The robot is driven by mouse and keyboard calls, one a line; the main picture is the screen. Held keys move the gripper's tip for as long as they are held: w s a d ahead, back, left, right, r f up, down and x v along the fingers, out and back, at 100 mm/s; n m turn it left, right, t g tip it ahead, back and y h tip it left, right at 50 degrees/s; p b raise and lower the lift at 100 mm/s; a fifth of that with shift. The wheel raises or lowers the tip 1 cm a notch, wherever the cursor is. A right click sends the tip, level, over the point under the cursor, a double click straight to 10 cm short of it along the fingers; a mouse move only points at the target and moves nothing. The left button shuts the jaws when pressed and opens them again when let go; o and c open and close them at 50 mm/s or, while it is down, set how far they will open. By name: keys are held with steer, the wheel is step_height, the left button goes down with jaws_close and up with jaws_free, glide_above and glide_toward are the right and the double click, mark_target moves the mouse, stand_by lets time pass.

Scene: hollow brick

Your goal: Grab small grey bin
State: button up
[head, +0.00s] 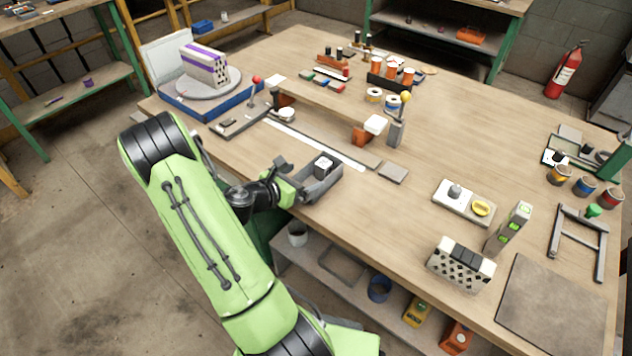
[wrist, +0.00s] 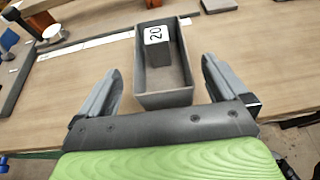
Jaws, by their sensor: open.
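The small grey bin (head: 328,181) is an open-topped rectangular box on the wooden table near its front edge. In the wrist view the bin (wrist: 164,99) lies ahead, its near end close to the space between my fingers. A grey block with a white label reading "20" (wrist: 157,36) is inside it, and the block also shows in the head view (head: 323,166). My gripper (wrist: 158,88) is open, with one finger on each side of the bin's near end and gaps on both sides. In the head view my gripper (head: 294,178) is at the bin's left end, partly hidden by my arm.
A long ruler strip (head: 318,146) and a flat grey plate (head: 393,172) lie behind the bin. An orange-and-white item (head: 370,129) and a yellow-knobbed post (head: 397,128) stand farther back.

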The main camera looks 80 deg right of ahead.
mark_target(320, 170)
steer(key=b+x, duration=0.1)
steer(key=x, duration=0.5)
steer(key=shift+r, duration=0.15)
steer(key=c, duration=0.9)
